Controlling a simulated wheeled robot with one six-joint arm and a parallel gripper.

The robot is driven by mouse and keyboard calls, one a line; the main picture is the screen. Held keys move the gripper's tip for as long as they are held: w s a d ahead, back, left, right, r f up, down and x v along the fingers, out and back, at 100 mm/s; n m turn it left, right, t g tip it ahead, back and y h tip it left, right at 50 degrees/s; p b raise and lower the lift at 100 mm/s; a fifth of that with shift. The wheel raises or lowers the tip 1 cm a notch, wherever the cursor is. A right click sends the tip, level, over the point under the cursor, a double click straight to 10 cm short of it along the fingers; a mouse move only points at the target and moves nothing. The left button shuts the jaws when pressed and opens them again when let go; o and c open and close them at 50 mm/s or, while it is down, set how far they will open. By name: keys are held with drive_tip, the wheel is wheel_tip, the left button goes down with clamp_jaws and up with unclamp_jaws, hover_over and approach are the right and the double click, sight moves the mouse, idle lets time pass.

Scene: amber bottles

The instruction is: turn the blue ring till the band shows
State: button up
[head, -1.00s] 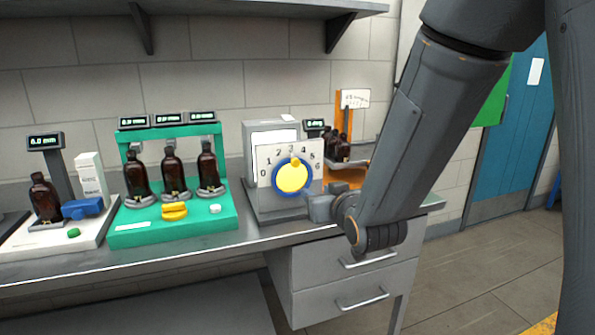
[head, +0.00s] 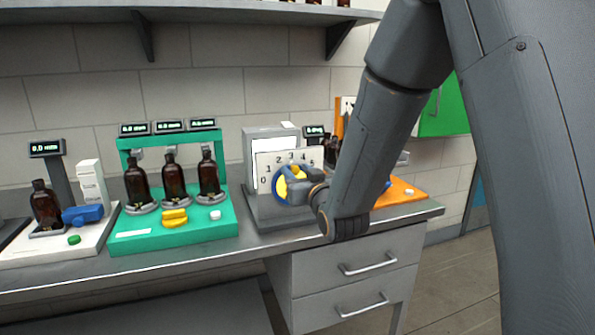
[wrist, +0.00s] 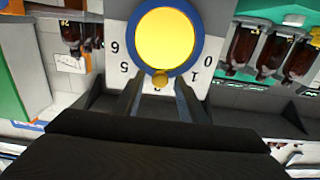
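The blue ring (wrist: 197,42) surrounds a yellow disc (wrist: 164,38) on a white numbered dial plate (wrist: 118,15), seen upside down in the wrist view. A small brass-coloured knob (wrist: 160,79) sits at the ring's edge, on the side towards the 3. In the head view the ring (head: 277,187) is partly hidden behind my gripper (head: 290,186). My gripper (wrist: 158,88) is open, its two fingers on either side of the knob, with gaps visible. I cannot make out a band.
A green stand (head: 150,235) with amber bottles is left of the dial box (head: 262,140). A white-based scale (head: 85,255) with one bottle is further left. An orange stand (head: 398,195) is close on the right. A shelf (head: 200,12) hangs above.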

clamp_jaws()
drive_tip(key=shift+w+d+f+m+b, duration=0.2)
drive_tip(key=shift+d+m+b, duration=0.4)
drive_tip(key=shift+m, duration=0.65)
drive_tip(key=shift+w+d+f+m+b, duration=0.15)
drive_tip(key=shift+d+m+b, duration=0.45)
drive_tip(key=shift+m, duration=0.65)
unclamp_jaws()
drive_tip(key=b+v, duration=0.1)
drive_tip(key=v, duration=0.6)
drive_tip(key=shift+s, duration=0.4)
drive_tip(key=shift+d+r, duration=0.1)
